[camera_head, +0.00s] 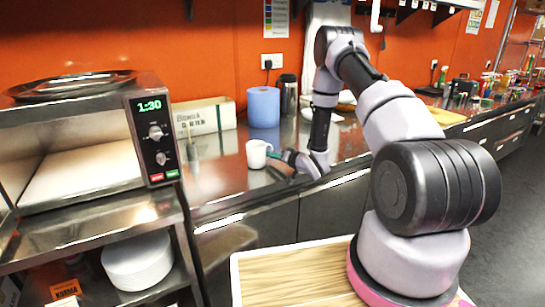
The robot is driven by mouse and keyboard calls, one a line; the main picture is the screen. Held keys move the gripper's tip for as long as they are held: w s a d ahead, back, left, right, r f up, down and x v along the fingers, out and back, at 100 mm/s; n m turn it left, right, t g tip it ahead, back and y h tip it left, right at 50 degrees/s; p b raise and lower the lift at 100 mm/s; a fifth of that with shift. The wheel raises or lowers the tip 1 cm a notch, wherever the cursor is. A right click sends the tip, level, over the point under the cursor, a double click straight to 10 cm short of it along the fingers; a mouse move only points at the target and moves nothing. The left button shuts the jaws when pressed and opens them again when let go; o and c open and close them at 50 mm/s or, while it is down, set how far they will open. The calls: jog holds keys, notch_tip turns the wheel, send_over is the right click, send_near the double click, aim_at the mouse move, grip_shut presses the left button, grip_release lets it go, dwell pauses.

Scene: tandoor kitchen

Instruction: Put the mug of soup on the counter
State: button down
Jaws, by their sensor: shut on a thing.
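The mug (257,155) is white and stands upright at the counter, left of my gripper. From this view I cannot tell whether its base touches the steel surface, and its contents are too small to make out. My gripper (274,157) is shut on the mug at its right side, with the arm reaching down from above right. The counter (222,177) is a shiny steel top along the orange wall, over dark cabinets.
A white box (205,116), a blue paper roll (263,107) and a dark flask (288,94) stand behind the mug. The counter left of the mug is mostly bare.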

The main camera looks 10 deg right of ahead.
jog(key=shift+f, duration=0.1)
jog(key=c, duration=0.9)
grip_release()
